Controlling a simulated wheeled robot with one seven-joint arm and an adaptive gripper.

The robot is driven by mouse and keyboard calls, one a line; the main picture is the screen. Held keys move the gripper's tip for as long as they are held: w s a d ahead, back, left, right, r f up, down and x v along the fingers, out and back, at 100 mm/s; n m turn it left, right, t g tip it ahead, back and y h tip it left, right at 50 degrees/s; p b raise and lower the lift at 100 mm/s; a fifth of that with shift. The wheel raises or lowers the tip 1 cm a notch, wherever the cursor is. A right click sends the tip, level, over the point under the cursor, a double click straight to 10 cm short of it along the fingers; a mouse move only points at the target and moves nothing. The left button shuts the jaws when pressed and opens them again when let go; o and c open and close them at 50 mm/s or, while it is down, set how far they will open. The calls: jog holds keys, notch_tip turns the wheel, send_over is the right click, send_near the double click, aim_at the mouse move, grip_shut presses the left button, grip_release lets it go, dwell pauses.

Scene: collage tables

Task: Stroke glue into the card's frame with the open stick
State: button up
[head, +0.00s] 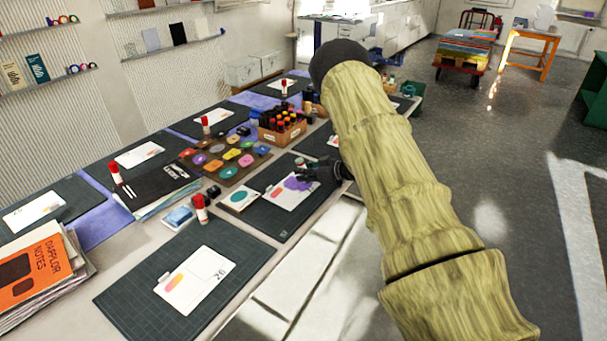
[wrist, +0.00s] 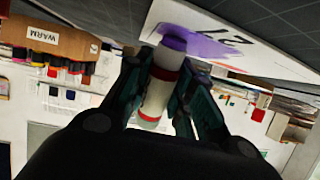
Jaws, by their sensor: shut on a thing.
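My gripper (wrist: 168,85) is shut on the open glue stick (wrist: 155,100), a white tube with red bands and a purple tip. The tip is at the white card (wrist: 262,58), touching or very close to it; I cannot tell which. A purple glue smear (wrist: 205,46) spreads on the card beside the tip. In the head view my gripper (head: 318,172) is low over the card (head: 286,203), which lies on a dark mat. The purple smear (head: 297,184) shows there left of the gripper. The card's frame is largely hidden by the smear.
A small card with a teal oval (head: 238,198) lies left of the card. A tray of coloured pieces (head: 222,160) and a box of bottles (head: 281,128) stand behind. Another red-capped stick (head: 200,208) stands near the front mat (head: 243,262). The table's front edge is close.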

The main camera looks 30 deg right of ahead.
jog(key=shift+w, duration=0.1)
jog(key=shift+w+a, duration=0.3)
jog(key=shift+w, duration=0.3)
jog(key=shift+w, duration=0.1)
jog(key=shift+w+a, duration=0.25)
jog(key=shift+w, duration=0.4)
jog(key=shift+w+a, duration=0.1)
jog(key=shift+w, duration=0.05)
jog(key=shift+w+a, duration=0.25)
jog(key=shift+w, duration=0.35)
jog(key=shift+w, duration=0.1)
jog(key=shift+w+a, duration=0.25)
jog(key=shift+w, duration=0.3)
